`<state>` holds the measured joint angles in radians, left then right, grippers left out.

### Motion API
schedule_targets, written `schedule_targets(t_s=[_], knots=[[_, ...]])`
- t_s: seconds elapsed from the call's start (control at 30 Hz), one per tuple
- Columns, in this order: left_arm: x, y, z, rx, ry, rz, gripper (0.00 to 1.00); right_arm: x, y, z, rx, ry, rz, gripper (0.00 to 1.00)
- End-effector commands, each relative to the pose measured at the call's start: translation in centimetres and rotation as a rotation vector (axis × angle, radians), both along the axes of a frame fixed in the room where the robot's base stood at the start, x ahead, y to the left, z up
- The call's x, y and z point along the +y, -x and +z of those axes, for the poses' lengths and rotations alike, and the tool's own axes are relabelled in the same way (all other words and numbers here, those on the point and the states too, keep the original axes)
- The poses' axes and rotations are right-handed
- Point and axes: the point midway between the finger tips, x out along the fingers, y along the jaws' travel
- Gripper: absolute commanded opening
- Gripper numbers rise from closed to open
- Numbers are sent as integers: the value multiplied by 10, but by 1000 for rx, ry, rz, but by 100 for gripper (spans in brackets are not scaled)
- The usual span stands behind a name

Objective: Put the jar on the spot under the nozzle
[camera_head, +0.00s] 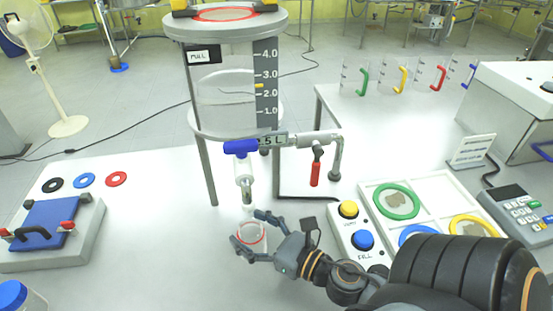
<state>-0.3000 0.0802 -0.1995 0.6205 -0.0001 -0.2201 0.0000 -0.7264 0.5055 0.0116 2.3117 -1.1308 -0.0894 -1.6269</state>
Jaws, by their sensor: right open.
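A small clear jar (248,248) with a red ring at its rim stands on the white table below the nozzle (246,190) of the glass reactor. My right gripper (249,229) comes from the right, with its fingers open around the jar, one on the far side and one on the near side. Whether the fingers touch the glass is too small to tell. The spot under the nozzle is not clearly visible, and the jar's base is partly hidden by the near finger. My left gripper is not in view.
The reactor (225,100) stands behind on metal legs, with a blue valve handle (240,147) and a red lever (316,170). A yellow and blue button panel (357,228) and a tray of coloured rings (437,184) are at right. A blue-lidded container (12,294) is at lower left.

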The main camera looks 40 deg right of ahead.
Motion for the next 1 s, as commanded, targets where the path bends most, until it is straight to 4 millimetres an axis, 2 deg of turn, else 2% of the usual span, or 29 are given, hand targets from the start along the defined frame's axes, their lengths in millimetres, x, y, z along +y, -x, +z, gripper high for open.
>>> schedule_targets(t_s=[0.03,0.27,0.43,0.63,1.0], knots=[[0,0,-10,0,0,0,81,-2,10,-6,3,-1,-2,72],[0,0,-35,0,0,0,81,-12,48,-4,4,1,-3,72],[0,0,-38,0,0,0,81,-16,63,1,1,-4,-4,72],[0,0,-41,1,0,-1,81,-18,74,3,0,1,-1,72],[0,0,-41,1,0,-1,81,-18,75,4,1,2,1,72]])
